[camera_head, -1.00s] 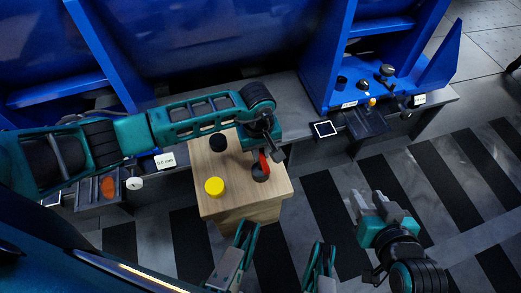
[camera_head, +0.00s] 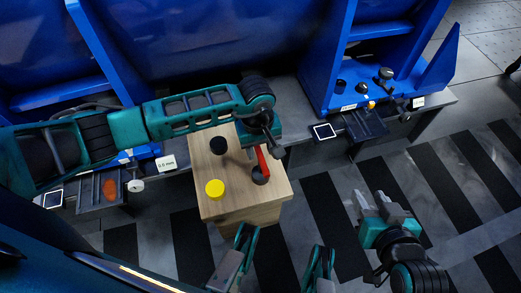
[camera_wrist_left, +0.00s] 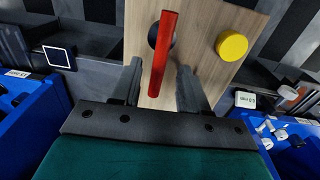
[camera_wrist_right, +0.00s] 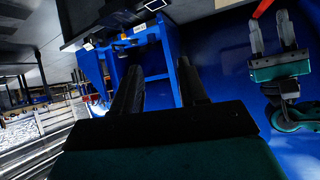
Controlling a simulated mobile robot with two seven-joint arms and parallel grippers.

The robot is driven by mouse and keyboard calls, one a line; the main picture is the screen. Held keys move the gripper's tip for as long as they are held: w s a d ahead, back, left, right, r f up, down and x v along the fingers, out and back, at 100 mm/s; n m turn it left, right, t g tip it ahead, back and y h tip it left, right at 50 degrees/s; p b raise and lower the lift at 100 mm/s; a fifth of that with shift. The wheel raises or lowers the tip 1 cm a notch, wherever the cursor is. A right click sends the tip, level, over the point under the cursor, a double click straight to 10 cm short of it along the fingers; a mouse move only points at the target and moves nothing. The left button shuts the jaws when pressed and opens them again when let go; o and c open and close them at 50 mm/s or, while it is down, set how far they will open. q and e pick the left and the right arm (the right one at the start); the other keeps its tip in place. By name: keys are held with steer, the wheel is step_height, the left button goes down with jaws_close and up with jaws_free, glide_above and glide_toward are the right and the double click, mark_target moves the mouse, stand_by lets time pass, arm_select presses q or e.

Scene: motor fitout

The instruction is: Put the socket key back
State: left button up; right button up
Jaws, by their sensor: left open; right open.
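The socket key, a red bar (camera_head: 262,160), stands at a dark round piece (camera_head: 261,177) on the right part of a wooden block (camera_head: 236,205). My left gripper (camera_head: 277,150) is open beside the red bar in the head view. In the left wrist view, the red bar (camera_wrist_left: 164,55) appears between the open fingers (camera_wrist_left: 160,85), with no finger visibly touching it. Part of the dark piece is hidden behind it. My right gripper (camera_head: 382,203) is open and empty, well to the right of the block. The left gripper also shows in the right wrist view (camera_wrist_right: 272,30).
A yellow disc (camera_head: 215,189) and a black round piece (camera_head: 218,145) are on the block. Blue stands with grey ledges lie behind. A dark tray (camera_head: 366,125) and small fittings are at the right; another tray (camera_head: 103,190) is at the left.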

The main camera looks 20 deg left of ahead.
arm_select(q)
step_height(320, 180, up, 9)
steer(key=p, duration=0.2)
steer(key=s+d+r+n+g+h, duration=0.1)
steer(key=s+d+r+n+h, duration=0.35)
steer(key=d+h, duration=0.35)
steer(key=s+d+r+n+g+h, duration=0.1)
steer(key=s+d+r+n+h, duration=0.3)
steer(key=d, duration=0.6)
steer(key=w+a+r+n+t+h, duration=0.1)
steer(key=w+r+n+t+h, duration=0.2)
steer(key=n+t, duration=0.5)
steer(key=w+a+r+n+t+h, duration=0.1)
steer(key=r+n+t+h, duration=0.3)
steer(key=n, duration=0.9)
steer(key=w+a+f+n+t+y, duration=0.3)
steer(key=a+n+t+y, duration=0.45)
steer(key=n, duration=0.85)
steer(key=s+a+f+n+g+y, duration=0.3)
steer(key=s+a+f+n+y, duration=0.1)
steer(key=f+n, duration=0.3)
steer(key=s+a+f+n+g+y, duration=0.4)
steer(key=a+f+n+y, duration=0.1)
steer(key=n, duration=0.5)
step_height(320, 180, down, 3)
steer(key=shift+a+r, duration=0.1)
steer(key=shift+a, duration=0.75)
